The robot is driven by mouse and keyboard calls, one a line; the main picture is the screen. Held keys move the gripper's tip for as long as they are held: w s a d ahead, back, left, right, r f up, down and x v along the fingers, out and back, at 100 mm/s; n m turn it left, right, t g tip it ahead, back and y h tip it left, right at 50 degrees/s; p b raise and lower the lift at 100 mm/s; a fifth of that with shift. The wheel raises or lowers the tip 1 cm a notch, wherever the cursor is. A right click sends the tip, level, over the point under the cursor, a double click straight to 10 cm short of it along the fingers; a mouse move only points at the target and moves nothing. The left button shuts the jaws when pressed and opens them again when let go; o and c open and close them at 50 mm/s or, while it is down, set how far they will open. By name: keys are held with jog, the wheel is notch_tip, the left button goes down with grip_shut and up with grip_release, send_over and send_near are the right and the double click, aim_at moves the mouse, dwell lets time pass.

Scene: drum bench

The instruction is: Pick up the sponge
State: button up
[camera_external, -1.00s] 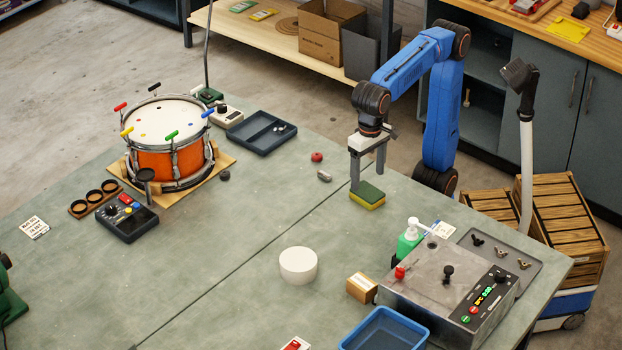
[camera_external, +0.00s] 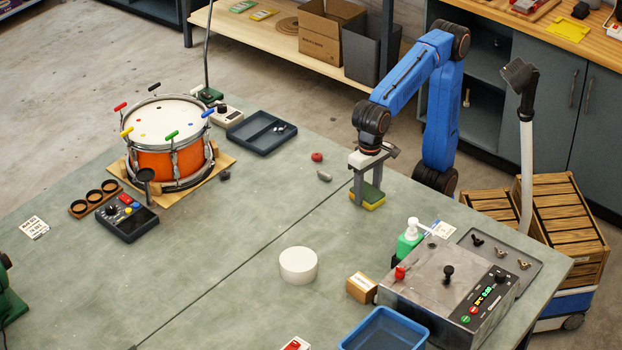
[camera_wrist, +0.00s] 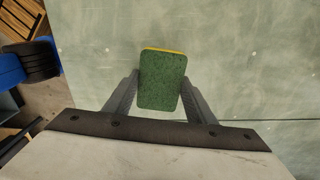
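The sponge (camera_external: 372,197) is green on top and yellow below. It lies flat on the grey-green bench, near the edge by my arm. My gripper (camera_external: 367,195) is lowered over it with one finger at each side. In the wrist view the green face of the sponge (camera_wrist: 162,82) shows between the two fingers of my gripper (camera_wrist: 160,95). A gap shows between the sponge and the fingers near their base; whether the fingertips touch its sides I cannot tell. The fingers stand apart, and the sponge appears to rest on the bench.
A small grey piece (camera_external: 324,176) and a red ring-shaped item (camera_external: 317,157) lie left of the sponge. A green pump bottle (camera_external: 409,240) and a metal control box (camera_external: 440,285) stand to its front right. A white cylinder (camera_external: 298,265) is in front. The bench between is clear.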

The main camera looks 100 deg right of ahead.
jog(key=c, duration=0.4)
